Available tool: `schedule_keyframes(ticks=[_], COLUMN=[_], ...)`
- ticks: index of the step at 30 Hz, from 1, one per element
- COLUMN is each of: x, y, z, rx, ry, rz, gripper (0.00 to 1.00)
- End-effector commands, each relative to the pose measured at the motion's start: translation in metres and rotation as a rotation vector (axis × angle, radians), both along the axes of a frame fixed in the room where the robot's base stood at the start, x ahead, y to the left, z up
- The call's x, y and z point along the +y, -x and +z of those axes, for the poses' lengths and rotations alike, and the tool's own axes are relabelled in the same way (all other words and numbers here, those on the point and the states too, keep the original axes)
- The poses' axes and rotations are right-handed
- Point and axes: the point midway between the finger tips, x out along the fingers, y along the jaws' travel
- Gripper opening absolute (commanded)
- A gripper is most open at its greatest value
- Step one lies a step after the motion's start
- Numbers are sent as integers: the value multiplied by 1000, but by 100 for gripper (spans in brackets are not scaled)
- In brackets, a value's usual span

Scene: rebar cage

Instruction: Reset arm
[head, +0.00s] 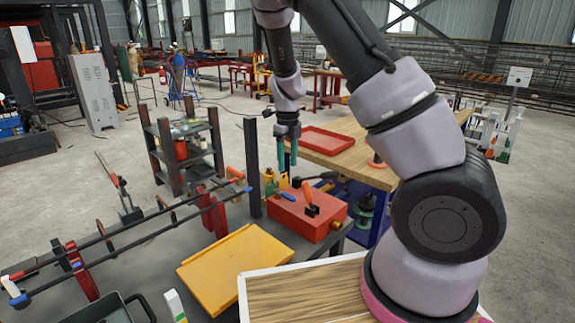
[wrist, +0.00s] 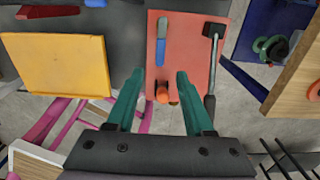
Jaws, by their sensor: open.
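My gripper (head: 287,154) hangs from my arm with its fingers pointing down, above the red box (head: 296,217) on the dark workbench. Its two teal fingers are apart with nothing between them. In the wrist view my gripper (wrist: 160,85) is open, with the red box (wrist: 180,60) beyond its fingertips.
A yellow tray (head: 228,268) lies left of the red box; it also shows in the wrist view (wrist: 58,65). A dark post (head: 252,168) stands close to my gripper. A wooden table (head: 360,158) with a red tray (head: 315,140) is behind. Long bars (head: 130,232) lie on red stands at left.

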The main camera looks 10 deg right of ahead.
Motion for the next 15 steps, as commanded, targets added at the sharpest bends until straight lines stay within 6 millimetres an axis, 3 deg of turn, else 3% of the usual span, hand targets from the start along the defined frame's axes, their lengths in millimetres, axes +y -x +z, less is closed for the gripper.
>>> schedule_keyframes(ticks=[5, 8, 15], x=[0, -2, -11], y=[1, 5, 31], z=[2, 14, 84], rx=[-1, -5, -98], ry=[-8, -41, -189], rz=[10, 67, 426], gripper=[52, 52, 52])
